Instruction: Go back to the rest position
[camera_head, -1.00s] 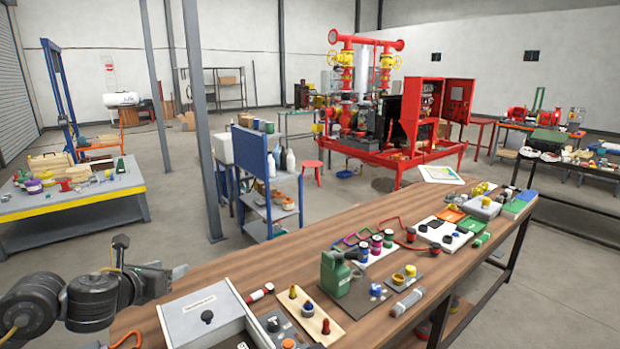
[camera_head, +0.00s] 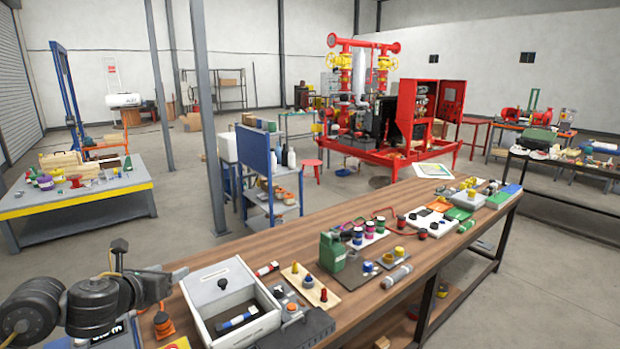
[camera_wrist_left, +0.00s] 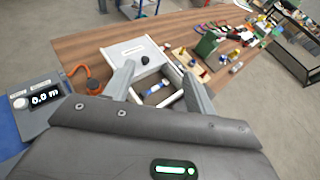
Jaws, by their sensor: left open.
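My left gripper (camera_head: 182,275) is in the lower left of the head view, over the near left end of the wooden bench (camera_head: 400,250). Its two fingers stand apart in the left wrist view (camera_wrist_left: 160,82), with nothing between them. Beyond the fingers is a grey-white box (camera_head: 262,325), open at the top, with a black-knobbed panel (camera_head: 220,283) at its back. A dark and blue item (camera_head: 238,320) lies inside the box.
An orange item (camera_head: 164,324) lies left of the box. A blue-backed cart (camera_head: 257,170) stands behind the bench. Bare floor lies to its left.

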